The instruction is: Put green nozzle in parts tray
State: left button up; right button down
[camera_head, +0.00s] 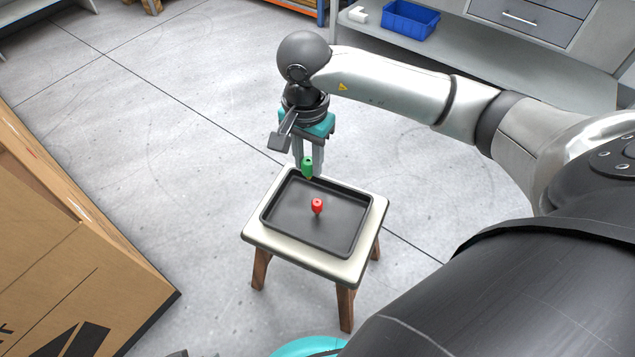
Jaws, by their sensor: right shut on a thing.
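The green nozzle (307,167) is held between the fingertips of my right gripper (308,160), which is shut on it. The gripper points down over the far edge of the black parts tray (284,219), and the nozzle appears above the tray's far rim. The exact height over the tray is hard to tell. A red nozzle (317,206) stands upright near the middle of the tray. My left gripper is not in view.
The tray rests on a small white-topped stool (258,233) with wooden legs. A large cardboard box (75,270) stands at the left. A grey bench (440,55) with a blue bin (410,20) is at the back right. Open floor surrounds the stool's far and left sides.

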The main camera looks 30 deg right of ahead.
jog(key=shift+w+d+f+m+b, duration=0.3)
jog(key=shift+d+f+m+b, duration=0.15)
jog(key=shift+m, duration=0.45)
jog(key=shift+f, duration=0.35)
pick_arm(q)
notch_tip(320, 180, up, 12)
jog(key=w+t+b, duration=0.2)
jog(key=b, duration=0.3)
pick_arm(e)
send_over(313, 223)
notch_tip(313, 223, down, 11)
notch_tip(313, 223, down, 4)
jog(key=shift+f+b, duration=0.15)
jog(key=shift+b, duration=0.6)
jog(key=shift+f+b, duration=0.6)
jog(key=shift+f, duration=0.6)
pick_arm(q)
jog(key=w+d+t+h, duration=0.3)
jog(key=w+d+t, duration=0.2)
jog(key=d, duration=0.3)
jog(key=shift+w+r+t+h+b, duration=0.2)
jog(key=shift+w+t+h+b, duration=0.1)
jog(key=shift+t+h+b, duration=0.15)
pick_arm(e)
jog(key=shift+f, duration=0.75)
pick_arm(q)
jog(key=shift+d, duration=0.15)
